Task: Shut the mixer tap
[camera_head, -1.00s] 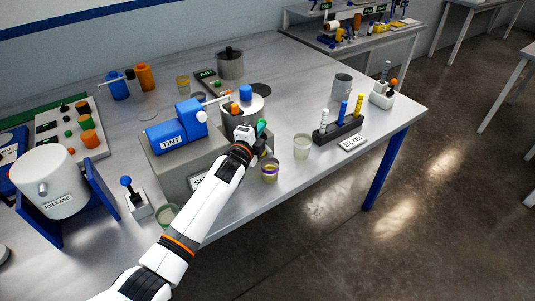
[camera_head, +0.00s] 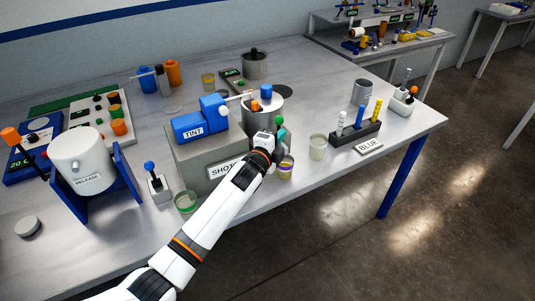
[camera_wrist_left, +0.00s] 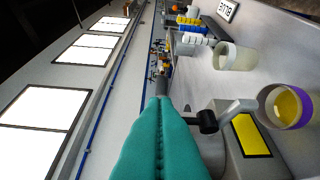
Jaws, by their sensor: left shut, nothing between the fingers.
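The mixer is a grey metal pot (camera_head: 262,110) on the table, beside a grey block with a blue TINT unit. In the left wrist view, a light grey lever with a black knob (camera_wrist_left: 208,122), apparently its tap, lies just right of my fingers. Contact between them is unclear. In the head view, my gripper and wrist largely hide the tap. My left gripper (camera_head: 280,122), with teal fingers, is at the pot's front right side. Its fingers (camera_wrist_left: 159,140) are pressed together and empty. My right gripper is not in view.
A purple-banded cup with yellow content (camera_head: 286,168) stands close to my wrist. A clear cup (camera_head: 317,147) and a dark rack (camera_head: 355,133) with coloured tubes are to the right. A small lever box (camera_head: 160,190) and a RELEASE drum (camera_head: 80,160) are left.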

